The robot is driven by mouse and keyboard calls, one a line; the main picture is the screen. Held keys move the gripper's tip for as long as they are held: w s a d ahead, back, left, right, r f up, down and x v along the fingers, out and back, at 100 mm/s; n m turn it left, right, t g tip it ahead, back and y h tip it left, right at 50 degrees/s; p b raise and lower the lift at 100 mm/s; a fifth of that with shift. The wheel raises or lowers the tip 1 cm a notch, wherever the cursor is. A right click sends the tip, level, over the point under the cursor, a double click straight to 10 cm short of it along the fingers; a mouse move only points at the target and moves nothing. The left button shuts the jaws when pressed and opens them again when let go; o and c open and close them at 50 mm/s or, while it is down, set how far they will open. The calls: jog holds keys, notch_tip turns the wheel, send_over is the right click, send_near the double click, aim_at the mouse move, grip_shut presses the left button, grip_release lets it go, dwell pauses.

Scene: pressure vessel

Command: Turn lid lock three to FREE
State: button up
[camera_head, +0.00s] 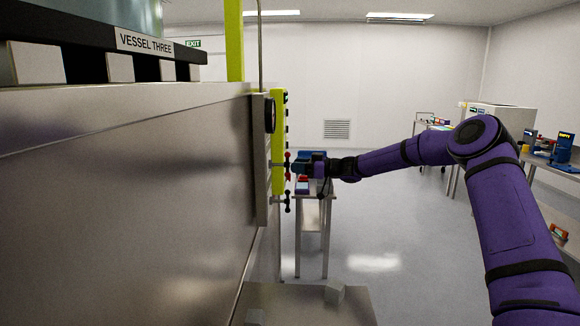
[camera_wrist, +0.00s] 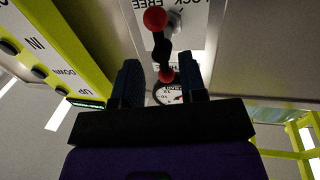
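A lock handle (camera_wrist: 160,45), a dark bar with a red ball at each end, stands out from a pale plate marked LOCK and FREE, upside down in the wrist view. It also shows as a small red-and-dark handle (camera_head: 288,167) on the side of the vessel in the head view. My gripper (camera_wrist: 163,75) is open, its two blue fingers on either side of the nearer red ball, with gaps visible on both sides. In the head view my gripper (camera_head: 297,167) is close to the handle. Which label the handle points to is unclear.
A sign reading VESSEL THREE (camera_head: 145,42) is on the large steel vessel (camera_head: 130,190) at left. A dark handle (camera_head: 288,202) sits below the red one. A round gauge (camera_wrist: 168,96) is partly hidden behind my gripper. A yellow button panel (camera_wrist: 50,50) is at left.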

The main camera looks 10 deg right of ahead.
jog(key=v, duration=0.7)
jog(key=shift+r, duration=0.1)
jog(key=s+a+r+m+g+h, duration=0.1)
jog(key=s+a+r+g+h, duration=0.2)
jog(key=s+a, duration=0.55)
jog(key=s+a+r+g+h, duration=0.25)
jog(key=s+a+h, duration=0.25)
jog(key=s, duration=0.7)
jog(key=s+d+r+m+h, duration=0.1)
jog(key=s+d+m+h, duration=0.1)
jog(key=s, duration=1)
jog(key=s+d+r+m+t+h, duration=0.1)
jog(key=s+d+m+h, duration=0.2)
jog(key=s, duration=0.9)
jog(key=s+d+r+m+t+h, duration=0.1)
jog(key=s+d+m, duration=0.4)
jog(key=s, duration=0.7)
jog(key=shift+s+d+r+m+h, duration=0.35)
jog(key=shift+r+m+h, duration=0.2)
jog(key=shift+h, duration=0.35)
